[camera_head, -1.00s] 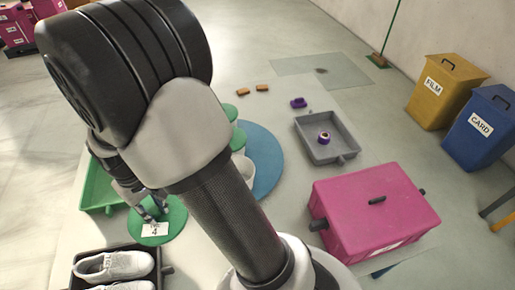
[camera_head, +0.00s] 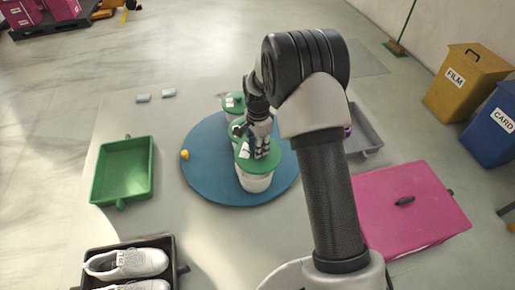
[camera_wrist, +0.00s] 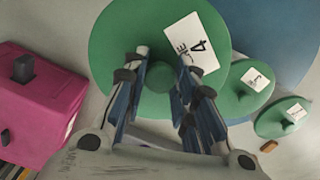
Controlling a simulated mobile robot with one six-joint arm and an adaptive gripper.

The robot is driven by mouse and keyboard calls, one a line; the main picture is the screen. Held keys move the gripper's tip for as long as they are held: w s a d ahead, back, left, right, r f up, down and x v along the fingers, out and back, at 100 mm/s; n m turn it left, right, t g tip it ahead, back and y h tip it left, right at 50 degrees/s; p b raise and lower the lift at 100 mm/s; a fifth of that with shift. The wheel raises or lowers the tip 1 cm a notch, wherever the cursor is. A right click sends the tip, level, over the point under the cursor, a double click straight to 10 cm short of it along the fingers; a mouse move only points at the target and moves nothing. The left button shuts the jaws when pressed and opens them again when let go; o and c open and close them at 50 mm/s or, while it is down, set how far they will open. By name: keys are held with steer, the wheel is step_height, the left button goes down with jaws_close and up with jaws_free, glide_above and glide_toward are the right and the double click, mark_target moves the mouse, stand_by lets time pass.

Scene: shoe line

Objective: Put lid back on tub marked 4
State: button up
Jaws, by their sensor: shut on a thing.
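My gripper (camera_head: 262,150) is shut on a green round lid (camera_head: 270,164) with a label reading 4. In the wrist view my gripper (camera_wrist: 162,74) has its fingers on either side of the lid's middle, and the lid (camera_wrist: 115,45) looks wide and close. In the head view a white tub (camera_head: 256,183) stands upright directly under the lid, at the front of a blue round mat (camera_head: 206,180). I cannot tell whether the lid touches the tub rim. The tub's own marking is hidden. Behind it are two more green lids, one of them the far lid (camera_head: 232,100).
A green tray (camera_head: 122,198) lies left and a shoe tray (camera_head: 180,268) front left. A pink box (camera_head: 425,215) and a grey tray (camera_head: 372,142) are right, partly behind my arm. A small yellow piece (camera_head: 185,155) lies at the mat's left edge.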

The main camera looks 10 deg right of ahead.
steer(key=w+f+m+b, duration=0.4)
steer(key=f+m, duration=0.2)
steer(key=f, duration=0.5)
steer(key=shift+w+f+m+b, duration=0.2)
steer(key=shift+f+m+b, duration=0.1)
steer(key=shift+f+b, duration=0.1)
steer(key=shift+a+f, duration=0.1)
steer(key=shift+f, duration=0.05)
stand_by(2.1)
steer(key=o, duration=1.2)
steer(key=shift+c, duration=0.2)
steer(key=shift+o, duration=0.3)
steer(key=o, duration=0.4)
